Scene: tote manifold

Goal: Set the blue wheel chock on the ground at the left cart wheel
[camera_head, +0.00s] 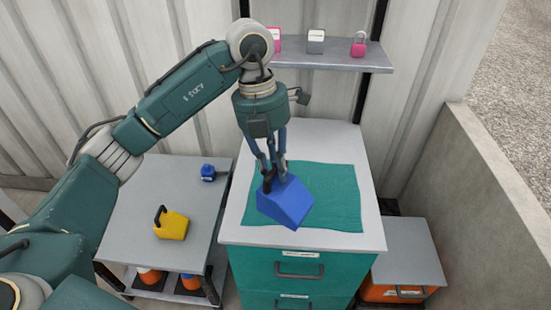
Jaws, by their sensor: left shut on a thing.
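The blue wheel chock (286,203) is a wedge-shaped block over the green mat (335,190) on top of the drawer cabinet. My left gripper (274,178) comes down from above and is shut on the chock's upper part. I cannot tell whether the chock touches the mat or hangs just above it. A yellow chock-like block with a black handle (172,225) stands on the grey cart (145,185) at the left. No cart wheel can be made out. My right gripper is not in view.
A small blue item (208,173) sits on the cart, and orange items (190,282) are on its lower shelf. A wall shelf (335,57) holds padlock-like items behind my left arm. A grey-topped box (408,252) stands right of the cabinet, beside a low wall (490,185).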

